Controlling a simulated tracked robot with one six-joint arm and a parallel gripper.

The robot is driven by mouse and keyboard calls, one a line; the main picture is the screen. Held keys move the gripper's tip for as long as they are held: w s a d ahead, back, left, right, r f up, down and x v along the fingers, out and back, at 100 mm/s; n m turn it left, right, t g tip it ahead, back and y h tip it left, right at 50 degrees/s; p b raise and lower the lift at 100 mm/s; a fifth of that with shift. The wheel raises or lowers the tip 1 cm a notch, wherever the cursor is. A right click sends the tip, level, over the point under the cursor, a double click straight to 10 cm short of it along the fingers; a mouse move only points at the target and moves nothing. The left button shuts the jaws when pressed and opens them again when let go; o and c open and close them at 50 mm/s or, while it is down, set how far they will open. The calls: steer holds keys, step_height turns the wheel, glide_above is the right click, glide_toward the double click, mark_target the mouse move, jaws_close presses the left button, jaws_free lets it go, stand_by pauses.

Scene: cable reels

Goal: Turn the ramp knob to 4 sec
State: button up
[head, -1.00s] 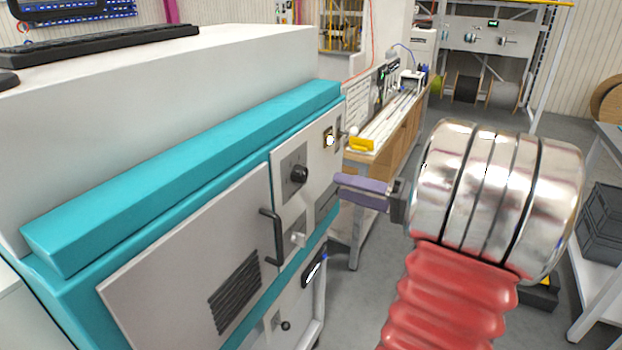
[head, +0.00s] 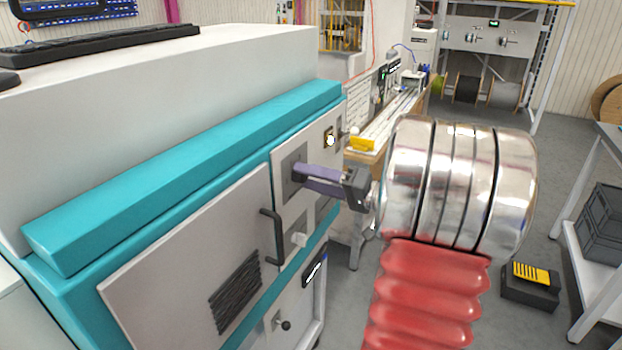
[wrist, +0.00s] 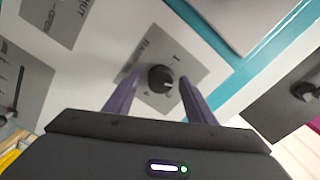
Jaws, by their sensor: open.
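The ramp knob (wrist: 160,79) is round and black, on a grey label plate (wrist: 190,62) in the wrist view. A small pale mark shows on the knob, but its exact setting is too small to read. Some lettering and a few numerals show around it. My gripper (wrist: 159,80) is open, its two purple fingers on either side of the knob with a gap to each. In the head view my gripper (head: 298,173) reaches the white panel of the teal machine (head: 190,170), and its fingers hide the knob.
A black door handle (head: 270,238) stands out below left of the fingers. In the wrist view another black knob (wrist: 304,92) is at the right.

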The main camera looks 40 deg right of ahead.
steer(key=shift+c, duration=0.4)
steer(key=c, duration=1)
steer(key=shift+o, duration=0.2)
steer(key=shift+m, duration=0.5)
steer(key=m, duration=0.9)
steer(key=shift+f+m, duration=0.1)
steer(key=shift+m, duration=0.3)
steer(key=m, duration=1.3)
steer(key=shift+m, duration=0.3)
